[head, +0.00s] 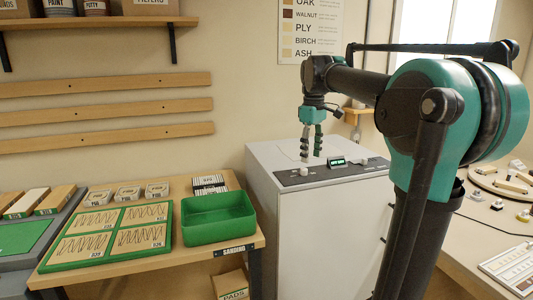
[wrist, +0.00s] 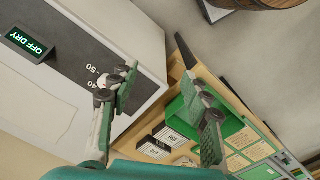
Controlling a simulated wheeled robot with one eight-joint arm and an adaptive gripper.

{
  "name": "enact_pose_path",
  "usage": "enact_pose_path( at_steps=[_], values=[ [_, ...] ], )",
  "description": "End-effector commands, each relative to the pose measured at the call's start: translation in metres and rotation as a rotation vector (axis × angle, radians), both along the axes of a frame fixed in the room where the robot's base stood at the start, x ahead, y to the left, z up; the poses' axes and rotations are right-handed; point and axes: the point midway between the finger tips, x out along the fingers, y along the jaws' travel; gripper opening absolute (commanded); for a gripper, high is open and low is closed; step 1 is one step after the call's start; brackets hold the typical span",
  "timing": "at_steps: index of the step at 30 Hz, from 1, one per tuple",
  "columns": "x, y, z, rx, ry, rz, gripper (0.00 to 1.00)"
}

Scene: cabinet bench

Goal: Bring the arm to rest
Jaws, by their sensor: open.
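My arm (head: 354,83) reaches from the right side over the white cabinet. My gripper (head: 311,158) hangs downward above the cabinet's dark front control strip, near its left part. In the wrist view my gripper (wrist: 168,98) shows two fingers set wide apart with nothing between them. The white cabinet (head: 315,225) has a lit green display (head: 337,162) and a light knob (head: 304,171) on the strip. In the wrist view the display (wrist: 30,44) reads "OFF DRY". Whether a fingertip touches the knob or strip is hard to tell.
Left of the cabinet stands a wooden sanding bench (head: 190,187) with a green bin (head: 218,217) and a green-framed tray (head: 66,263) of sanding sheets. A shelf (head: 95,22) and wooden rails (head: 110,112) are on the wall. Another worktop (head: 478,239) with small items lies at right.

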Motion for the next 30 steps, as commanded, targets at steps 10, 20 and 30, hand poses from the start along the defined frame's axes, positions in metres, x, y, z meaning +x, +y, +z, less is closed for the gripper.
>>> enact_pose_path(
  at_steps=[10,20,30],
  values=[
    [-0.01,-0.006,-0.035,0.008,-0.035,-0.078,0.48],
    [-0.038,-0.016,-0.103,0.029,-0.103,-0.231,0.48],
    [-0.132,-0.037,-0.242,0.099,-0.243,-0.555,0.48]
  ],
)
